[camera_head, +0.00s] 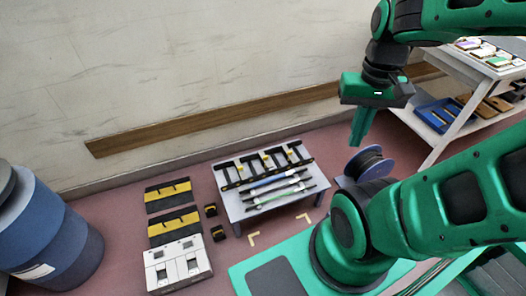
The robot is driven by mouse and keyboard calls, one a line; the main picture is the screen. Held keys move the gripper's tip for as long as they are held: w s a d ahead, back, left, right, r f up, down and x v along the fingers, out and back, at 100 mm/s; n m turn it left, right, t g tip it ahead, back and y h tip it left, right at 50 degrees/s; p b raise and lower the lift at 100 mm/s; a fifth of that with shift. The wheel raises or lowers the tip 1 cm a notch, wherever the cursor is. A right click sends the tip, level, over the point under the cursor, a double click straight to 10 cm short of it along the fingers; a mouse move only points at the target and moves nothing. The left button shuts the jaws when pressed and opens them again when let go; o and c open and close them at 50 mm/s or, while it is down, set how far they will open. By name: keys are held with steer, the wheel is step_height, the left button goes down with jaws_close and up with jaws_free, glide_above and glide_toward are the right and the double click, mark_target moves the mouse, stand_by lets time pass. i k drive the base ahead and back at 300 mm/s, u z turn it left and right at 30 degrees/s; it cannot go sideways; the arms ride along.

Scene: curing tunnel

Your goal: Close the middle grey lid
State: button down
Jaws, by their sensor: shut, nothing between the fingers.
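I cannot clearly make out a middle grey lid in the head view. My gripper (360,140) hangs in the air at the upper right, with its green fingers pointing down and held together, and nothing shows between them. It appears above and behind the blue-grey spool (366,165) and is apart from everything. A dark grey slatted structure (490,275) shows at the lower right corner, partly cut off by the frame and partly behind my arm.
A low table (236,213) carries black racks and rods. A white box (158,286) and black-yellow panels (168,207) are on the floor to its left. A blue barrel (55,235) stands far left. A white shelf (448,140) with trays stands right.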

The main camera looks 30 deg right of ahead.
mark_target(265, 158)
steer(key=z, duration=0.15)
steer(key=i, duration=1)
